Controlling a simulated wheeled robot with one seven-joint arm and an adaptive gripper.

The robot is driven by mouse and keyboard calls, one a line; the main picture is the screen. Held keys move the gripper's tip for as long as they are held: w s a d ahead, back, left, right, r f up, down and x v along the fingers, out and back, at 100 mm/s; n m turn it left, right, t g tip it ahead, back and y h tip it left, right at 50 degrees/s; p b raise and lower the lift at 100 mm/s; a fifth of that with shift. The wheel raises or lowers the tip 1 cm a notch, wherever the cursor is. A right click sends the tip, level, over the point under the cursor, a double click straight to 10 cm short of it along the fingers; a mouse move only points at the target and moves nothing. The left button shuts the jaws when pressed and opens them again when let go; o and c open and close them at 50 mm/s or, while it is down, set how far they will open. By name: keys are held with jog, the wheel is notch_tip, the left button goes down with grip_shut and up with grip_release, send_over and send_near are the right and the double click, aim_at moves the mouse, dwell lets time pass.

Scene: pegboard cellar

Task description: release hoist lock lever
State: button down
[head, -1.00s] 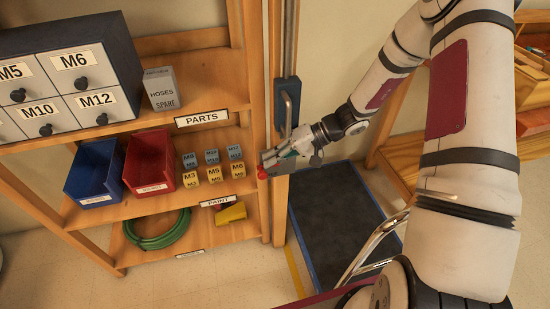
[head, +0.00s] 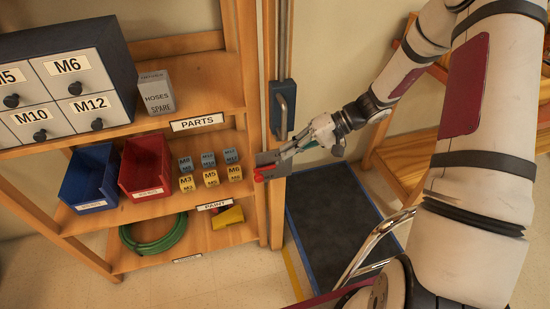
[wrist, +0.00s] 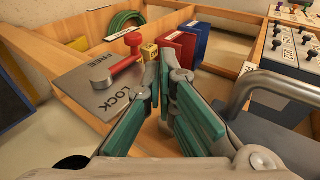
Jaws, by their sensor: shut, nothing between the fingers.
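The hoist lock lever (wrist: 122,68) is a red arm with a round red knob (wrist: 133,40), on a grey plate (wrist: 80,92) marked FREE and LOCK. In the wrist view it extends right from its pivot, between the two words; I cannot tell its exact setting. In the head view the red knob (head: 259,177) and plate (head: 268,159) show on the shelf's right post. My gripper (head: 285,154) is shut and empty, just right of the lever. In the wrist view its teal-padded fingers (wrist: 161,66) are right of the plate, apparently apart from the knob.
A blue carriage with a metal handle (head: 284,108) sits on the vertical rail above the plate. Shelves to the left hold a red bin (head: 146,166), a blue bin (head: 91,178) and several labelled cubes. A dark blue-edged platform (head: 335,225) lies below right.

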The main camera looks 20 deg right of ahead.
jog(key=shift+v, duration=2.45)
jog(key=s+a+r+n+t+h, duration=0.1)
jog(key=s+a+r+t+h, duration=0.1)
jog(key=s+r+h, duration=0.7)
jog(key=s+a+r+t+h, duration=0.2)
jog(key=s+a+r, duration=0.1)
jog(key=s+r, duration=1.1)
jog(key=s+f+g, duration=0.3)
jog(key=s+g, duration=0.1)
jog(key=s, duration=0.4)
notch_tip(320, 180, up, 13)
jog(key=t+p, duration=0.2)
jog(key=p, duration=1)
jog(key=shift+d+r, duration=0.2)
jog(key=shift+d, duration=0.15)
